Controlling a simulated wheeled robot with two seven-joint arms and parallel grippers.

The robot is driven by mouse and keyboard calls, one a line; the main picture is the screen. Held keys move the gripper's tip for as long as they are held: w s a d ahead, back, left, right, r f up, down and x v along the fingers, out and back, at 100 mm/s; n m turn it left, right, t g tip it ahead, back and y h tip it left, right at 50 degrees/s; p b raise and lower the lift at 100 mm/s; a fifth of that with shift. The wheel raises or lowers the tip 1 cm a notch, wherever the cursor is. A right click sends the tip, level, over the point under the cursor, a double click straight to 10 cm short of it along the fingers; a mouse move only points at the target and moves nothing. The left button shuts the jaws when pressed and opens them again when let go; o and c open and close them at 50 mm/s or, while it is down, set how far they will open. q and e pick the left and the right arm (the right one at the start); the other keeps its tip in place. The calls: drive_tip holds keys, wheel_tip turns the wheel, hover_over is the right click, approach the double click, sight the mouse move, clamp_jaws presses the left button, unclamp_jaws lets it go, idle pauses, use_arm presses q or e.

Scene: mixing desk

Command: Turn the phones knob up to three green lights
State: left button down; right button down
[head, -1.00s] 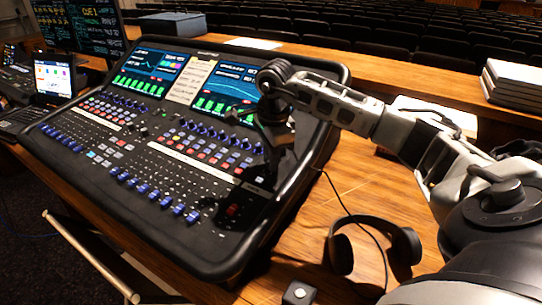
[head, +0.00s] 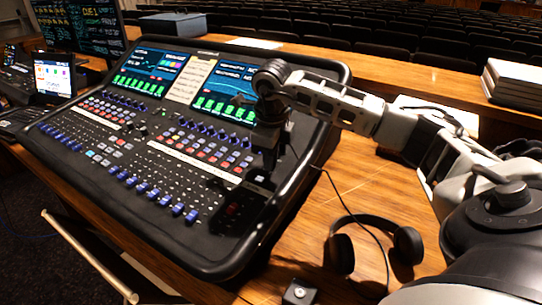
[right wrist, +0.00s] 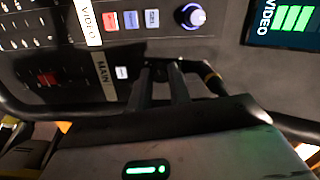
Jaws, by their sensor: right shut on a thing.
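The black mixing desk (head: 130,215) fills the left and middle of the head view. My right gripper (head: 266,168) points down at the desk's right side, below the right screen. In the right wrist view its two dark fingers (right wrist: 162,68) are close together at the panel, near the strip of white labels. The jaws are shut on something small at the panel. The phones knob is not clearly visible; the fingers hide that spot. I cannot make out a row of green lights beside it. My left gripper is out of view.
A lit blue knob (right wrist: 191,16) is near the fingers in the right wrist view. A screen with green bars (right wrist: 290,18) lies beyond it. Black headphones (head: 375,240) with a cable lie on the wooden table to the right.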

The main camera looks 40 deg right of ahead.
drive_tip(key=shift+m, duration=1.1)
drive_tip(key=shift+r, duration=0.1)
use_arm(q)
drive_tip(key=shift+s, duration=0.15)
use_arm(e)
drive_tip(key=c, duration=1.3)
unclamp_jaws()
use_arm(q)
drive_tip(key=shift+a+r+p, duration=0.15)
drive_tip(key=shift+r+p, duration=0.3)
drive_tip(key=shift+p, duration=0.55)
use_arm(e)
wheel_tip(320, 180, up, 16)
drive_tip(key=s+a, duration=0.2)
drive_tip(key=shift+f, duration=0.2)
